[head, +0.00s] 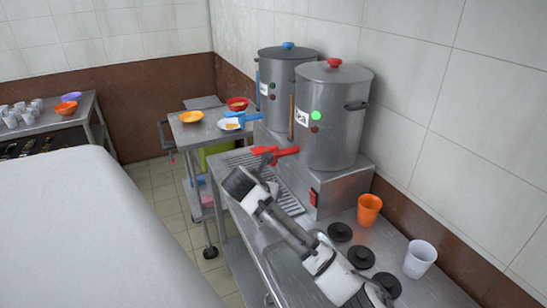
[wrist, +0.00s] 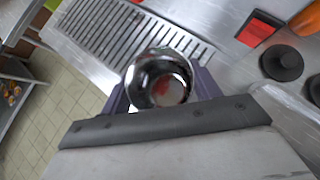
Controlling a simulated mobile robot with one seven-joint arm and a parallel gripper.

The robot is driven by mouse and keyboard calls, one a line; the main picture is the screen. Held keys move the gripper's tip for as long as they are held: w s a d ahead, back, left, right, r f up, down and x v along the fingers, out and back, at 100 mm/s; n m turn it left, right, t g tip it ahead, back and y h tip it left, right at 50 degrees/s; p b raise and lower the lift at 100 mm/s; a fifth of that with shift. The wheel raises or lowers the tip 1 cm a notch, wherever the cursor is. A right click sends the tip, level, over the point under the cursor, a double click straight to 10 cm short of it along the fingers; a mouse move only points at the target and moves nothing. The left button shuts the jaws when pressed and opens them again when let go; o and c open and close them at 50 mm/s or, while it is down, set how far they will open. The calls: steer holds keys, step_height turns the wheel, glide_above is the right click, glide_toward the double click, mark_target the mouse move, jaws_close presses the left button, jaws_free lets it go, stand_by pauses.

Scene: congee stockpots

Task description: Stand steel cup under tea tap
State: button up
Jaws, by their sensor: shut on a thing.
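The steel cup (wrist: 160,80) is shiny and round, seen from above in the wrist view. It sits between the two dark fingers of my gripper (wrist: 163,88), which is shut on it. In the head view my gripper (head: 262,182) is over the slotted drip tray (head: 291,201), in front of the red tap (head: 274,153); the cup is mostly hidden there. The red tap is on the near steel pot (head: 332,130), which has a red knob. The far pot (head: 284,90) has a blue knob and a blue tap (head: 240,118).
A red switch (head: 314,197) is on the pot stand. An orange cup (head: 369,210), a white cup (head: 420,259) and several black knobs stand on the counter at right. A cart (head: 200,140) with bowls is beyond the tray. A pale surface fills the left.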

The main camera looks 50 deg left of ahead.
steer(key=w+a+f+b, duration=0.1)
steer(key=w, duration=0.1)
steer(key=w+a+f+b, duration=0.1)
steer(key=w+b, duration=0.1)
steer(key=w+a+f+b, duration=0.1)
steer(key=w, duration=0.1)
steer(key=shift+a+f+b, duration=0.15)
steer(key=shift+f+b, duration=0.1)
steer(key=shift+b, duration=0.1)
steer(key=shift+f, duration=0.15)
steer(key=o, duration=1.1)
steer(key=shift+c, duration=0.2)
steer(key=b+v, duration=0.2)
steer(key=v, duration=1)
steer(key=shift+r+b, duration=0.2)
steer(key=shift+b, duration=0.15)
